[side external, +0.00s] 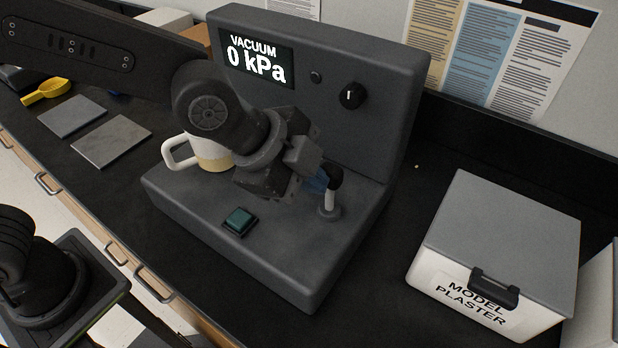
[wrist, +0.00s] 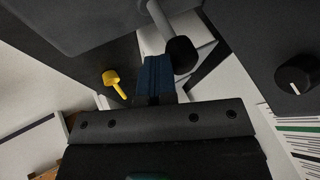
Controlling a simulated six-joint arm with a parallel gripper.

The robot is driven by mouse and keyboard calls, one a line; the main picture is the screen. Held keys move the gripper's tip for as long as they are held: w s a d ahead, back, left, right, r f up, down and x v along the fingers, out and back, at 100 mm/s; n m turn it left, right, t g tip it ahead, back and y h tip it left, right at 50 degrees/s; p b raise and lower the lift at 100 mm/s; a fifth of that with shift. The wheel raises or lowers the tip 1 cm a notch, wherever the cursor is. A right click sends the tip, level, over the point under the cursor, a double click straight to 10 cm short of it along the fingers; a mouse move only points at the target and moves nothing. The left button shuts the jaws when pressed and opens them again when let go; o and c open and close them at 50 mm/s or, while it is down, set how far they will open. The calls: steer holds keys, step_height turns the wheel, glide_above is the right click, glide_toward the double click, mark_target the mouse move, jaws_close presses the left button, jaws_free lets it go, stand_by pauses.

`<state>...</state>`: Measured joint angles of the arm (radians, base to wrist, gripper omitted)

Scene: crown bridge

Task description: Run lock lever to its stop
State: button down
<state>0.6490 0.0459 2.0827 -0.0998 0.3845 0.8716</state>
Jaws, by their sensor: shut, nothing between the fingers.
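The lock lever (side external: 330,200) is a pale metal rod with a black ball knob, standing nearly upright from a round collar on the right part of the dark machine's base. In the wrist view the lever's black knob (wrist: 182,55) is just right of the fingers. My gripper (side external: 317,181) has blue fingertips, which are shut and empty beside the knob, on its left. The gripper also shows in the wrist view (wrist: 157,72). I cannot tell whether the fingers touch the knob. My wrist partly hides the machine's base.
The machine's display (side external: 256,63) reads VACUUM 0 kPa, with a black dial (side external: 353,96) to its right. A green button (side external: 239,221) is at the base's front. A mug (side external: 212,155) stands behind my wrist. A MODEL PLASTER box (side external: 505,240) sits right, with clear bench between.

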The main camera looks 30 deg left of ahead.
steer(key=shift+w+r, duration=0.1)
steer(key=shift+w, duration=0.15)
steer(key=shift+w+r+n+g, duration=0.15)
steer(key=shift+w+n+g, duration=0.1)
steer(key=shift+w+g, duration=0.7)
steer(key=shift+w+r+n+g, duration=0.1)
steer(key=shift+w+n+g, duration=0.15)
steer(key=shift+w+g, duration=0.7)
steer(key=shift+w, duration=0.5)
glide_toward(330, 161)
step_height(330, 161, up, 2)
steer(key=s, duration=0.1)
steer(key=s+a+f+n+t+y, duration=0.1)
steer(key=s+a+f+n, duration=0.1)
steer(key=s+a+n, duration=0.2)
steer(key=s+a+f+n+t+y, duration=0.1)
steer(key=s+a+f+n+y, duration=0.1)
steer(key=a+n, duration=0.4)
steer(key=s+a+f+n+t+y, duration=0.1)
steer(key=s+a+n, duration=0.4)
steer(key=a, duration=0.7)
step_height(330, 161, down, 3)
steer(key=shift+s+r+n+t+y, duration=0.15)
steer(key=shift+s+n+t+y, duration=0.25)
steer(key=shift+s, duration=0.45)
